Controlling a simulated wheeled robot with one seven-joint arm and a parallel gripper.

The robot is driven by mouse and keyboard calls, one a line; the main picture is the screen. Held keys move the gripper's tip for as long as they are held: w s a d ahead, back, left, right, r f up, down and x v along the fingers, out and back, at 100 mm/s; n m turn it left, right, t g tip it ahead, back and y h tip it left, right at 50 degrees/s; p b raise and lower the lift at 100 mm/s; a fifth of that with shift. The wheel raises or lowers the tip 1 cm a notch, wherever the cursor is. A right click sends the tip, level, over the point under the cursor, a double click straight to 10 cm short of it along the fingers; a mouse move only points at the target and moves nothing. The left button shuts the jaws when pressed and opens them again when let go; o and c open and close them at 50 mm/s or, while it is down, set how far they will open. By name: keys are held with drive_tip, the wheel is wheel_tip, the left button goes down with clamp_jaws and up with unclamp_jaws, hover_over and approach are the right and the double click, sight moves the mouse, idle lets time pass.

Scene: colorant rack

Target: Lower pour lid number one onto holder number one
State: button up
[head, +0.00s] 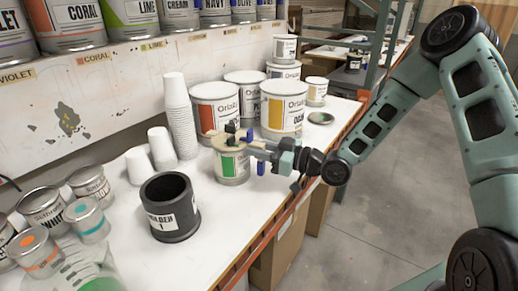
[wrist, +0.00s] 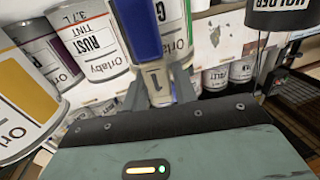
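Pour lid number one (head: 226,145) is a beige disc with dark and blue parts on top. In the wrist view its beige tab marked 1 (wrist: 155,78) sits between the two fingers. My gripper (head: 256,149) is shut on the lid. In the head view the lid overlaps the top of a green-labelled can (head: 231,169); I cannot tell whether they touch. Holder number one (head: 172,224), a black open cylinder labelled HOLDER 1, stands upright on the table, left of and nearer than my gripper. Its inside is dark. Part of a holder also shows in the wrist view (wrist: 284,16).
Large Orlaby paint cans (head: 285,108) stand behind my gripper. A tall stack of white cups (head: 180,118) and shorter stacks (head: 160,147) stand behind the holder. Several small cans (head: 88,220) crowd the left. The white tabletop (head: 225,215) right of the holder is clear up to its orange edge.

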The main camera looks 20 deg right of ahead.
clamp_jaws()
drive_tip(key=shift+c, duration=0.3)
unclamp_jaws()
clamp_jaws()
drive_tip(key=shift+r, duration=0.55)
drive_tip(key=shift+r+p, duration=0.15)
drive_tip(key=shift+p, duration=0.3)
wheel_tip(320, 180, up, 5)
drive_tip(key=p, duration=0.7)
drive_tip(key=shift+p, duration=0.4)
